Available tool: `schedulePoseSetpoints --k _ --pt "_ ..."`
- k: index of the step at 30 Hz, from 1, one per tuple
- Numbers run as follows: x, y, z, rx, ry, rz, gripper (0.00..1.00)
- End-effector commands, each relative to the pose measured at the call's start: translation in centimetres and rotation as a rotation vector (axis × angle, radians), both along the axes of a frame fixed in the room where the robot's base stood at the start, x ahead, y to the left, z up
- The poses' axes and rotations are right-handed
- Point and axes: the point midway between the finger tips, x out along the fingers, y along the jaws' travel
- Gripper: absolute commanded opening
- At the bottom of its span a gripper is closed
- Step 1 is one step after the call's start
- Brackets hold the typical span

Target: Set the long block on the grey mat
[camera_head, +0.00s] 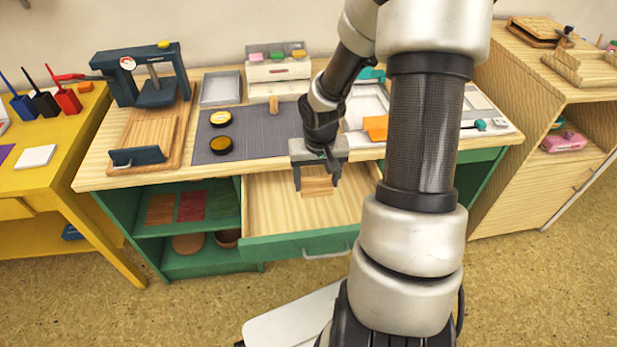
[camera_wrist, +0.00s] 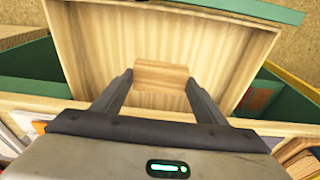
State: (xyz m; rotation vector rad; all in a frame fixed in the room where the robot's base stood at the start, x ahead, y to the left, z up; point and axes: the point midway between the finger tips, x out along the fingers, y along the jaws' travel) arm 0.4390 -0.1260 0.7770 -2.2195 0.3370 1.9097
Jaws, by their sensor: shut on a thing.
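The long block (camera_head: 317,186) is light wood with visible grain. My gripper (camera_head: 316,182) is shut on it, over the open drawer. In the wrist view the block (camera_wrist: 160,75) lies crosswise between my two fingertips (camera_wrist: 160,80). Whether it touches the drawer floor I cannot tell. The grey mat (camera_head: 262,140) lies on the desk top, behind and left of my gripper.
The drawer (camera_head: 280,215) with a green front is pulled out below the desk top. A dark press (camera_head: 150,85) and a wooden board (camera_head: 140,130) are left of the mat. An orange item (camera_head: 375,127) is to the right. The mat's middle front is clear.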

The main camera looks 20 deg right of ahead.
Motion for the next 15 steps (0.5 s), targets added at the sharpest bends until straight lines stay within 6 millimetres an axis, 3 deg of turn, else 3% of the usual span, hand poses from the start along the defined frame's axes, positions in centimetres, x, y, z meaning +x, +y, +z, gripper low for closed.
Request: schedulePoseSetpoints --k 4,12,15 --pt "3.5 0.0 3.3 -0.005 -0.007 0.006 0.42" --pt "13.3 1.3 9.5 -0.006 -0.006 0.015 0.42" --pt "15.9 1.9 11.2 -0.004 -0.004 0.018 0.42"
